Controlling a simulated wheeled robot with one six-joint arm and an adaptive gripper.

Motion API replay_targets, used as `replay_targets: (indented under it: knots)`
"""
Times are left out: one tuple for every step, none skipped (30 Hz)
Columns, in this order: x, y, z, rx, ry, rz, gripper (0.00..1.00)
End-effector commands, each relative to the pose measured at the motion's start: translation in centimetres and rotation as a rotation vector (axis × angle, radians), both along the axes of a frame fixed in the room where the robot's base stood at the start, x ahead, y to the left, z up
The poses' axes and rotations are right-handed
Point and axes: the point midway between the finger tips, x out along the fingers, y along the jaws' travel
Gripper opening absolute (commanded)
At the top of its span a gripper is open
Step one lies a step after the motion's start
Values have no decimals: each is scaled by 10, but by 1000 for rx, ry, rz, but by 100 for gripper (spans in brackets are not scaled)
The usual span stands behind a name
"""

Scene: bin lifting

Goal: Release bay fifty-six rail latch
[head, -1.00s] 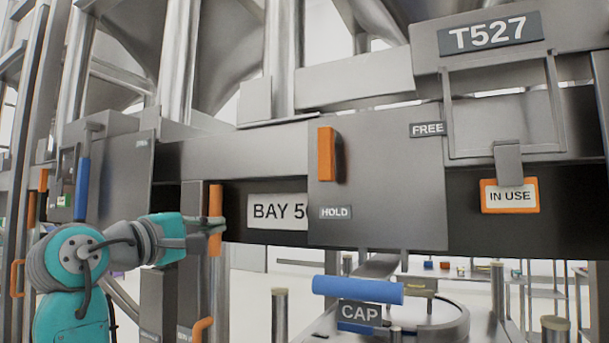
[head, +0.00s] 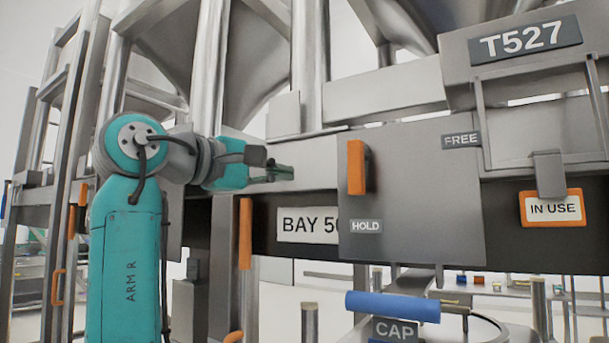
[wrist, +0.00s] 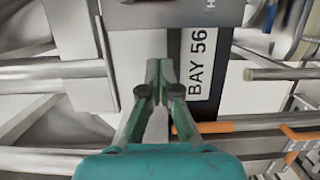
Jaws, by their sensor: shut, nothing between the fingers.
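The rail latch has an orange upright handle (head: 356,167) on a grey plate (head: 420,200). The handle stands near the HOLD label (head: 366,226), at the left of the plate; the FREE label (head: 461,140) is at its upper right. The BAY 56 sign (head: 300,225) is partly covered by the plate in the head view and reads fully in the wrist view (wrist: 198,70). My gripper (head: 290,173) is shut and empty, left of the orange handle at about its height and apart from it in the picture. The wrist view shows its closed fingers (wrist: 160,64); the latch handle is not visible there.
Another orange upright bar (head: 245,233) stands below and left of my gripper. A T527 plate (head: 526,40) and an IN USE tag (head: 552,209) are at the right. A blue CAP handle (head: 392,306) is low in front. Steel posts and beams surround the arm.

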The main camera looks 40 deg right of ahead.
Motion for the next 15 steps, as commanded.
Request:
replay_targets:
  knots:
    - [0,-8,0,0,0,-3,0]
    - [1,-12,0,0,0,-3,0]
    - [1,-19,0,0,-1,-4,0]
    - [1,-24,0,0,-1,-4,0]
    - [2,-30,0,0,-1,-4,0]
    - [3,-37,0,0,-1,-5,0]
    - [3,-43,0,0,-1,-4,0]
    - [4,-48,0,0,0,-4,0]
    - [5,-56,0,-1,0,-4,0]
    - [5,-62,0,-1,0,-4,0]
    - [6,-67,0,-1,0,-4,0]
    - [7,-75,0,-1,0,-4,0]
    - [7,-80,0,-1,0,-4,0]
    - [8,-85,0,-1,0,-4,0]
    - [9,-92,0,-1,0,-3,0]
